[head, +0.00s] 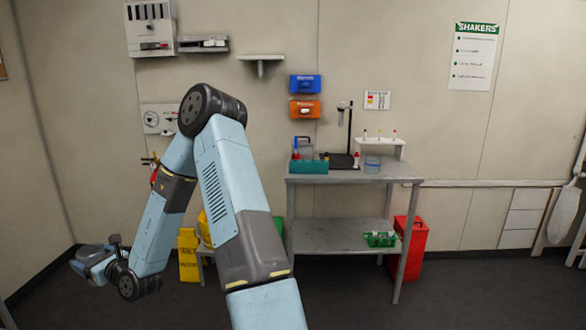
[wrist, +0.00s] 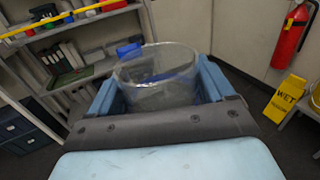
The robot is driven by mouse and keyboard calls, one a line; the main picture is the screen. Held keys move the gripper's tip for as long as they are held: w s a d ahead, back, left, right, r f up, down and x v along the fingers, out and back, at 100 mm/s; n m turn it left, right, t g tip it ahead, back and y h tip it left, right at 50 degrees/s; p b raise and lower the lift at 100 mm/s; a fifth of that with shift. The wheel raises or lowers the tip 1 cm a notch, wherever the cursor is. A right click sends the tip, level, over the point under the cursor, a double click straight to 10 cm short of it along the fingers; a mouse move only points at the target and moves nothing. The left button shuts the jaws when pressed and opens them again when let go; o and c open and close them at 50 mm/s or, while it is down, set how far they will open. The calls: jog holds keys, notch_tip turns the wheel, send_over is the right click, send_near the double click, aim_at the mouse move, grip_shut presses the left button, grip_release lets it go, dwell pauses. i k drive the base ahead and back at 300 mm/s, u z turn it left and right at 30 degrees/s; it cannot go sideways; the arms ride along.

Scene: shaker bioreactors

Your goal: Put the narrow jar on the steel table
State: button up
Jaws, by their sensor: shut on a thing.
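My gripper (wrist: 157,88) is shut on a clear, open-topped jar, the narrow jar (wrist: 155,72), with one blue finger on each side of it in the wrist view. The jar looks empty, and its lower part is hidden behind the gripper body. In the head view my gripper (head: 82,264) is low at the far left, well away from the table, and the jar cannot be made out there. The steel table (head: 345,178) stands against the back wall, right of centre. Another clear vessel (head: 372,166) stands on its right part.
A teal caddy (head: 309,163), a dark stand (head: 346,140) and a white rack (head: 380,146) occupy the tabletop's back and left. Its front strip is bare. A green basket (head: 381,239) is on the lower shelf. A yellow wet-floor sign (head: 188,255) and red bin (head: 411,247) stand nearby.

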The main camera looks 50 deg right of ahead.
aim_at(405, 171)
jog(key=u, duration=2)
jog(key=i, duration=0.1)
jog(key=z, duration=2.85)
